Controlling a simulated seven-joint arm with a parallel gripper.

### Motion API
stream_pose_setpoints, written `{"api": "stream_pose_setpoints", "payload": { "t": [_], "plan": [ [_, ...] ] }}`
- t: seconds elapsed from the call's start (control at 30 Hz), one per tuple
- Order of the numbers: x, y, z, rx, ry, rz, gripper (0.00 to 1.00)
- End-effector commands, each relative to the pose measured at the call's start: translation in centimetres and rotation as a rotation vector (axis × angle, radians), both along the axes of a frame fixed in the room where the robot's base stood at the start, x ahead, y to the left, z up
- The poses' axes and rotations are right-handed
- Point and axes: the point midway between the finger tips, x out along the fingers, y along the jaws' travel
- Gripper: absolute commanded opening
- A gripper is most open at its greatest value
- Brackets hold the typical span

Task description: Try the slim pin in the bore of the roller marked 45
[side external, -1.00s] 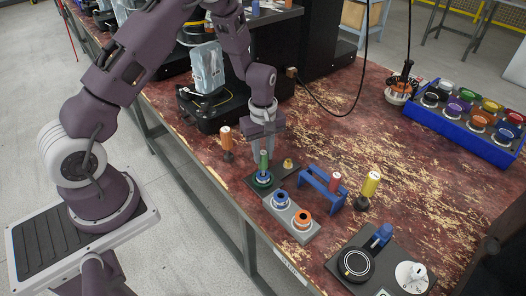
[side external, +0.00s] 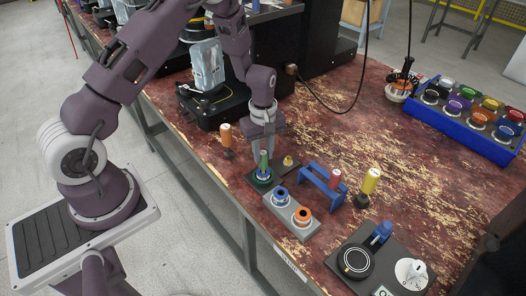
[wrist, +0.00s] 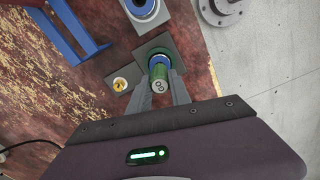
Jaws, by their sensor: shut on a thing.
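My gripper (side external: 264,155) is shut on a green pin (side external: 263,163), which stands upright at a green roller (side external: 262,181) on a dark plate. In the wrist view the green pin (wrist: 160,74) is between my fingertips (wrist: 163,88), with a blue ring behind it. Its lower end is hidden, so I cannot tell how deep it sits in the bore. A blue roller (side external: 280,195) and an orange roller (side external: 302,215) sit on a grey block. I cannot read the number 45 on any roller, nor tell which pin is the slim one.
A small yellow knob (side external: 288,161) is beside the green roller. A blue stand (side external: 321,188), a red pin (side external: 335,179), a yellow pin (side external: 370,181) and an orange pin (side external: 226,136) are nearby. A blue tray (side external: 465,137) with colored jars is at right. The table's middle is clear.

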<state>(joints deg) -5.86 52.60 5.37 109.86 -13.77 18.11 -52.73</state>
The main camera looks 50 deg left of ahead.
Motion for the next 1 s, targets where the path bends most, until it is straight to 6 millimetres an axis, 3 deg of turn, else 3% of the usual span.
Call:
{"api": "stream_pose_setpoints", "payload": {
  "t": [1.0],
  "plan": [
    [-0.01,-0.01,-0.89,0.0,0.0,0.0,0.0]
  ]
}}
